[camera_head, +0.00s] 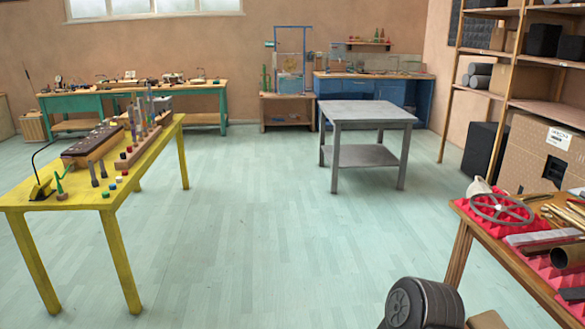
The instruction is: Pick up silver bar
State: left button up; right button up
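A flat silver-grey bar (543,237) lies on red foam on the wooden table (461,254) at the right. It is close to a grey spoked wheel (501,209) and a dark brown tube (569,256). Several slim greyish bars (150,105) stand upright in a wooden holder on the yellow table (40,203) at the left; their material is hard to tell. Neither of my grippers is in view.
Brass-coloured pieces (566,216) lie behind the silver-grey bar. A dark ribbed round object (424,303) sits on the floor left of the wooden table. A grey metal table (366,112) stands mid-room. The floor between the tables is clear. Shelves (505,60) stand at the right.

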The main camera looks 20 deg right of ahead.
aim_at(526, 239)
jog(key=i+l+z, duration=0.35)
jog(key=i, duration=0.3)
jog(key=i+z, duration=0.3)
jog(key=i, duration=0.35)
jog(key=i+j+z, duration=0.1)
jog(key=i+z, duration=0.25)
jog(key=i, duration=0.3)
jog(key=i+j+z, duration=0.3)
jog(key=i, duration=0.4)
jog(key=z, duration=2.2)
